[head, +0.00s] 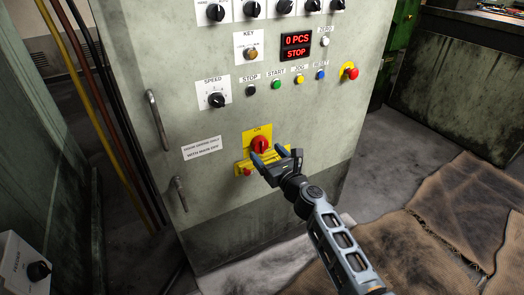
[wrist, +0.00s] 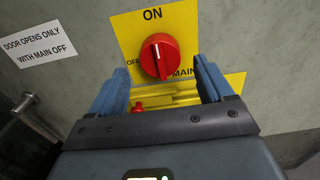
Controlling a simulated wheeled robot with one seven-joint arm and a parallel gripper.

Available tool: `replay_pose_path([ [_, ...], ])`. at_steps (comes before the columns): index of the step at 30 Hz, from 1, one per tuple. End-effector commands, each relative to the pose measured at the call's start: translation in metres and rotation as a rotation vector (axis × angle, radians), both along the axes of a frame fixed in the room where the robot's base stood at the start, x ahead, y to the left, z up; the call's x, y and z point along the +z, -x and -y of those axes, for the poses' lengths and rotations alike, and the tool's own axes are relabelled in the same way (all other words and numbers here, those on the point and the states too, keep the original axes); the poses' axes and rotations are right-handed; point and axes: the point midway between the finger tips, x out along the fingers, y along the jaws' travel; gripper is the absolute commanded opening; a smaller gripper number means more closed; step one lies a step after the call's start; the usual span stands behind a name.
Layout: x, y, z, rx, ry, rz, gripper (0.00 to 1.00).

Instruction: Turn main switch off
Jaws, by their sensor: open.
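The main switch (head: 259,144) is a red rotary knob on a yellow plate, low on the grey cabinet front. In the wrist view the red knob (wrist: 158,56) has its white mark pointing up toward ON, with OFF to its left and MAIN at lower right. My gripper (head: 267,157) is at the plate, just in front of the knob. In the wrist view my gripper (wrist: 160,78) is open, with one blue finger on each side of and below the knob. I cannot tell whether a finger touches it. A small red part (wrist: 138,106) on yellow sits below the knob, partly hidden.
The cabinet (head: 215,135) carries a speed knob (head: 216,100), several buttons, a red emergency button (head: 350,72) and a display (head: 296,46) reading 0 PCS STOP. Door handles (head: 156,120) stick out at the left. Brown matting (head: 450,215) covers the floor at right.

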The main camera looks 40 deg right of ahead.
Motion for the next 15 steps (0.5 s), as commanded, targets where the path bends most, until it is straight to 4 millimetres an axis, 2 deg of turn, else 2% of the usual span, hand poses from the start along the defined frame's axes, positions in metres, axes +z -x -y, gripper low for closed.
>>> replay_pose_path([
  [6, -0.001, -0.023, 0.007, -0.001, 0.000, 0.000, 0.80],
  [15, 0.000, -0.028, 0.008, 0.000, 0.002, -0.001, 0.80],
])
